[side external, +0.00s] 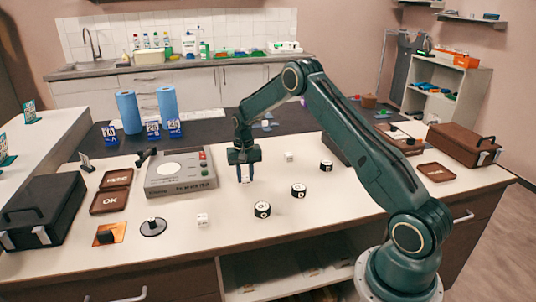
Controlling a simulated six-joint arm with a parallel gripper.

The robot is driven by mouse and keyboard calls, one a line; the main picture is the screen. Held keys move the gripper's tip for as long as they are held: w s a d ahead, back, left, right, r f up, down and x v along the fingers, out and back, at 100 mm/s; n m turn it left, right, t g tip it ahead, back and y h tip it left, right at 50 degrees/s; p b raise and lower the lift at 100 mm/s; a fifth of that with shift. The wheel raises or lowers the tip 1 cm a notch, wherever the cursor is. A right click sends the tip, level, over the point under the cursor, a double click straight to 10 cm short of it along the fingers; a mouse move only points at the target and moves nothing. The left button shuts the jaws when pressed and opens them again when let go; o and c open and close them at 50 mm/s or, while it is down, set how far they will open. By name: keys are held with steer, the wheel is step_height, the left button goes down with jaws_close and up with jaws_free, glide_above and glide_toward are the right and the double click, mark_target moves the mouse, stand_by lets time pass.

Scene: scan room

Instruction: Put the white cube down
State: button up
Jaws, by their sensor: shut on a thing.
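My gripper (245,180) points straight down over the white table (330,205), just right of the grey scale-like device. It is shut on a white cube, which is hard to make out between the fingers against the pale tabletop. I cannot tell whether the cube touches the table. Two other white cubes stand on the table: one (289,157) behind and right of my gripper, one (203,220) in front and left of it.
The grey device (181,175) with a round white plate stands close left of my gripper. Black round pieces (262,209), (298,190), (326,166) stand to the right. Brown trays (110,200) and a black case (40,212) are left.

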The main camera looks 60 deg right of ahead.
mark_target(245, 177)
steer(key=shift+f, duration=0.15)
steer(key=o, duration=0.9)
steer(key=shift+o, duration=0.2)
step_height(245, 177, up, 12)
steer(key=shift+r, duration=0.2)
steer(key=shift+r, duration=0.1)
